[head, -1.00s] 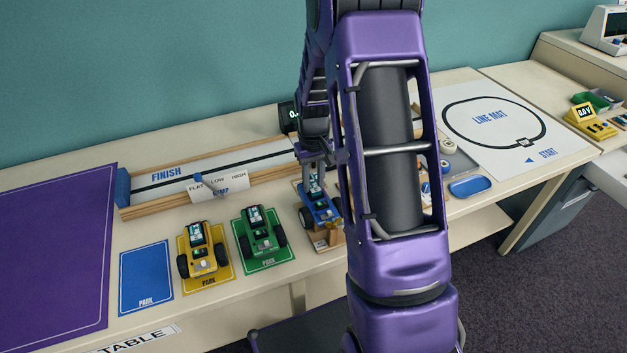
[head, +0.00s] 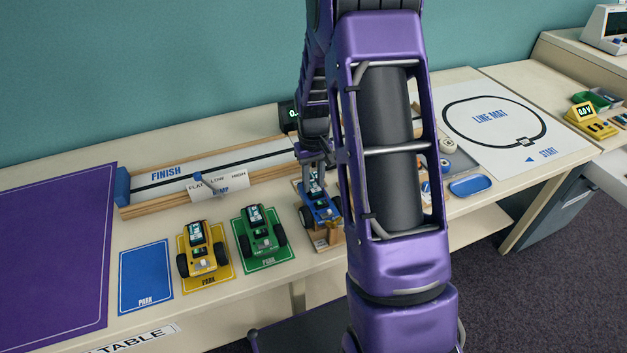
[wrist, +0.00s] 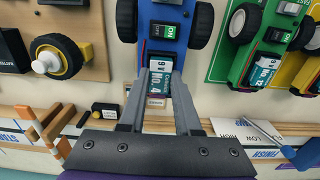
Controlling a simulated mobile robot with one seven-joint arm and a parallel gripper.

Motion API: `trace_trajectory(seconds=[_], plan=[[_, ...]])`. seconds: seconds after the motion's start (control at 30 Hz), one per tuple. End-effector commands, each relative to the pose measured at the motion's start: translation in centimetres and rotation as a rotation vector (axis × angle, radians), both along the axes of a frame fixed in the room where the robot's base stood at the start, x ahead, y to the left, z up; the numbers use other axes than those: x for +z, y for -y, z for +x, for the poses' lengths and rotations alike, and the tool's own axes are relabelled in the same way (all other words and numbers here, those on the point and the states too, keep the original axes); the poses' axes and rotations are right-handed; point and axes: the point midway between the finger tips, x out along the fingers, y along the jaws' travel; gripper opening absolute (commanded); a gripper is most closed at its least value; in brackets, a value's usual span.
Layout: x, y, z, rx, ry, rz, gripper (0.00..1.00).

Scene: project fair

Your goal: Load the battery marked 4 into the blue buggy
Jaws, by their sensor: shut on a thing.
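The blue buggy (head: 321,213) stands on a wooden stand on the table, partly hidden by my arm in the head view. In the wrist view its blue body (wrist: 148,12) with a black-and-green switch is at the top. My gripper (wrist: 160,74) is shut on a battery (wrist: 157,84) marked 9V NO. 4, held between the fingertips at the near end of the blue buggy. The battery's far end meets the buggy's bay; I cannot tell how deep it sits. The gripper also shows above the buggy in the head view (head: 314,172).
A green buggy (head: 262,238) and a yellow buggy (head: 203,258) stand on park mats to the left, beside an empty blue park mat (head: 146,278). The ramp track (head: 165,190) runs behind.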

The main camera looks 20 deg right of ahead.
Motion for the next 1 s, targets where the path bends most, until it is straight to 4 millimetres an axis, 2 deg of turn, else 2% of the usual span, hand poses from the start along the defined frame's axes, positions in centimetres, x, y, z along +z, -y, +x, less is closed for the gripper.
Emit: trace_trajectory(seconds=[0.4, 0.43, 0.6, 0.63, 0.83, 0.97, 1.0], plan=[[-0.13, 0.00, 0.01, 0.000, 0.000, 0.000, 0.00], [-0.13, 0.00, 0.01, 0.000, 0.000, 0.000, 0.34], [-0.13, 0.00, 0.01, 0.000, 0.000, 0.000, 0.64], [-0.13, 0.00, 0.01, 0.000, 0.000, 0.000, 0.67], [-0.13, 0.00, 0.01, 0.000, 0.000, 0.000, 0.67], [-0.14, 0.00, 0.00, 0.000, 0.000, 0.000, 0.90], [-0.14, 0.00, 0.00, 0.000, 0.000, 0.000, 0.92]])
